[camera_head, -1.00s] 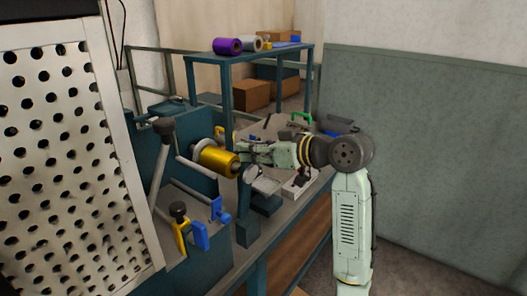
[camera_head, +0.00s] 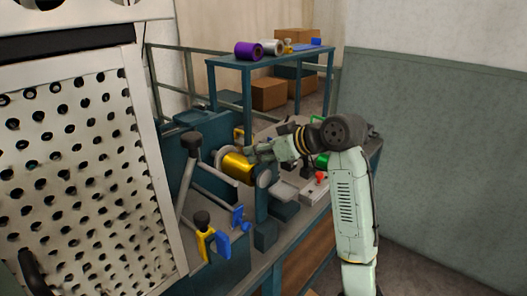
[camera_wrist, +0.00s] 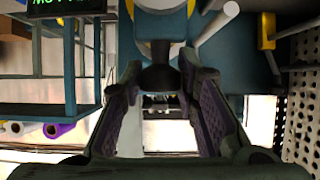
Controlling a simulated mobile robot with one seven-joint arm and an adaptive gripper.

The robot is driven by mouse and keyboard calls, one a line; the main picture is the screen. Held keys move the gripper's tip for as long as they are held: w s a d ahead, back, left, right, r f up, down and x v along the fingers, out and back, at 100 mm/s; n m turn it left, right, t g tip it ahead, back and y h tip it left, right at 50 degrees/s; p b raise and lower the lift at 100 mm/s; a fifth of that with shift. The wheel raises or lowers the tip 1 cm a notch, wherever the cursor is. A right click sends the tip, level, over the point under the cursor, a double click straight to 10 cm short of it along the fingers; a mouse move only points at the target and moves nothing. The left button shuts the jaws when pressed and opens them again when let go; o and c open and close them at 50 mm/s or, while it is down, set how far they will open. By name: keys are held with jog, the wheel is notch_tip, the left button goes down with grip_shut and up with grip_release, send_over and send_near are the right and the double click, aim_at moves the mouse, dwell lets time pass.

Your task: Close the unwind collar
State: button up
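A grey round part (camera_wrist: 160,4) and a gold edge (camera_wrist: 142,48) show beyond the knob. Which part is the collar, and how far it is closed, is unclear.
A perforated white panel (camera_head: 75,150) stands close on the left. A teal rack (camera_head: 285,57) with a purple roll (camera_head: 248,51) stands behind.

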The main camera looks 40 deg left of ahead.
jog(key=shift+o, duration=1.3)
jog(key=shift+s+a+f, duration=0.1)
jog(key=shift+a+f, duration=0.05)
jog(key=shift+a, duration=0.45)
jog(key=shift+o, duration=1)
jog(key=shift+d, duration=0.35)
jog(key=w+v, duration=0.1)
jog(key=v, duration=1.1)
jog(key=shift+s, duration=0.4)
